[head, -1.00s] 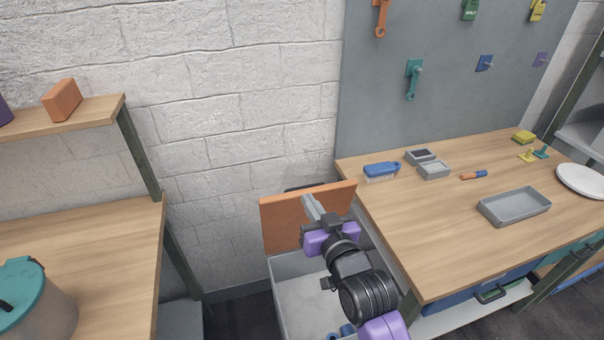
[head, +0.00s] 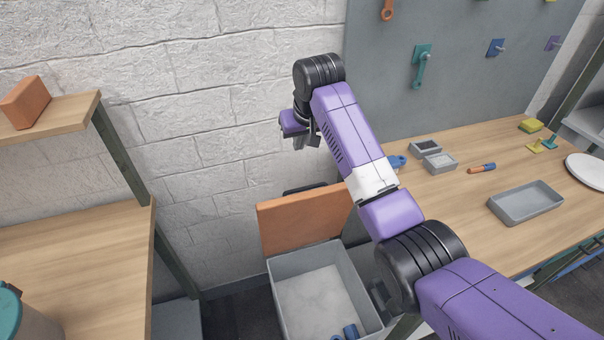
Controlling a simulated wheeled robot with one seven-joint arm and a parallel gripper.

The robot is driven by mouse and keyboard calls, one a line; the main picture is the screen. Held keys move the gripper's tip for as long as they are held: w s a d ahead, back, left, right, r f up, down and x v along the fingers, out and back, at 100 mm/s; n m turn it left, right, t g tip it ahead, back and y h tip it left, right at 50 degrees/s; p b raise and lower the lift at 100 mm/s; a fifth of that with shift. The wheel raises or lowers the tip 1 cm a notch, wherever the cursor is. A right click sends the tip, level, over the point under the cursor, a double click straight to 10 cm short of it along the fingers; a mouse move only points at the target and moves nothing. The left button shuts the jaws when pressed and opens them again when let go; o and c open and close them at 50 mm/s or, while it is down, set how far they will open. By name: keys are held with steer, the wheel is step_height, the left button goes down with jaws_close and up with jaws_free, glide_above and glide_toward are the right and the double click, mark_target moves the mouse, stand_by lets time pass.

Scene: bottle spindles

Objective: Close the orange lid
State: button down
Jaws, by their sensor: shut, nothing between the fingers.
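The orange lid (head: 300,219) stands raised and nearly upright at the back edge of a grey bin (head: 273,290), close to the wall. The bin's opening is uncovered. My gripper (head: 306,142) is above the lid, apart from it, in front of the white brick wall. It is shut and empty, with its fingers pointing down and partly hidden by my wrist. My purple and black arm reaches in from the lower right and passes over the right side of the bin.
A wooden workbench (head: 440,205) on the right carries a grey tray (head: 526,203) and small tools. A wooden table (head: 90,255) and a shelf with an orange block (head: 25,102) are on the left.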

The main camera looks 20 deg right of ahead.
step_height(320, 180, down, 11)
steer(key=s+g+p, duration=0.1)
steer(key=s+p, duration=0.2)
steer(key=shift+d+r+p, duration=0.15)
steer(key=shift+r+p, duration=0.05)
steer(key=shift+p, duration=0.2)
stand_by(0.5)
steer(key=shift+f, duration=0.1)
